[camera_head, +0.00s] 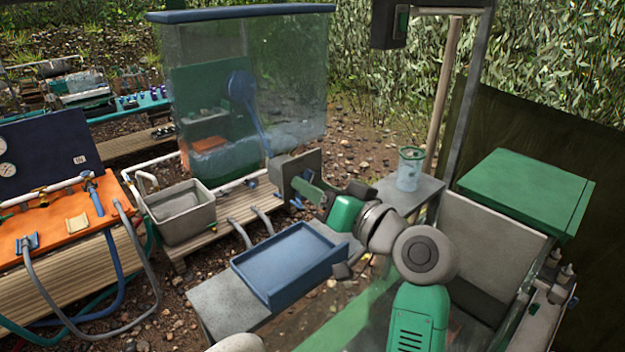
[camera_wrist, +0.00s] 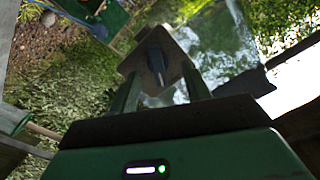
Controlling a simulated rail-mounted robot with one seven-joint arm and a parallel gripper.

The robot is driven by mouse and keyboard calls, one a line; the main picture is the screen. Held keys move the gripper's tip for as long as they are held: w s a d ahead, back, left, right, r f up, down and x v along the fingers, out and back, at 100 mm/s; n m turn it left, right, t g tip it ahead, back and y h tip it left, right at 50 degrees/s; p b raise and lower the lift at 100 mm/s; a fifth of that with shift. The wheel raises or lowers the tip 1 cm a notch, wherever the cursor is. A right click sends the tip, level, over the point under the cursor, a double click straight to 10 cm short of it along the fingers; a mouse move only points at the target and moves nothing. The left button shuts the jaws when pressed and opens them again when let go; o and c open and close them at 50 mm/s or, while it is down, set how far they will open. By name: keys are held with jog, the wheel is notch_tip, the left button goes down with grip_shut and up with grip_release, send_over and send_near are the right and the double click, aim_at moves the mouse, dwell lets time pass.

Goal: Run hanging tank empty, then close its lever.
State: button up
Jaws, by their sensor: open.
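A large see-through tank (camera_head: 290,75) with a blue top edge stands out at the upper middle of the head view. Its liquid level cannot be told. A grey block (camera_head: 297,168) sits by the tank's lower right. In the wrist view a grey-brown plate (camera_wrist: 175,68) carries a dark blue lever (camera_wrist: 157,62), which appears between my fingers. My gripper (camera_head: 306,186) is open and reaches the grey block; in the wrist view its two fingers (camera_wrist: 160,84) spread either side of the lever. Contact with the lever cannot be told. The lever is hidden in the head view.
A blue tray (camera_head: 290,262) lies on a grey bench below my arm. A grey basin (camera_head: 180,212) stands on wooden slats at left, beside an orange table (camera_head: 55,222) with hoses. A clear cup (camera_head: 410,168) stands on a grey ledge. A green-lidded box (camera_head: 525,190) is at right.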

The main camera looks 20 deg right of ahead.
jog(key=shift+w+a, duration=0.25)
jog(key=shift+w, duration=0.45)
jog(key=shift+c, duration=0.2)
jog(key=c, duration=0.9)
jog(key=shift+f, duration=0.1)
jog(key=shift+c, duration=0.2)
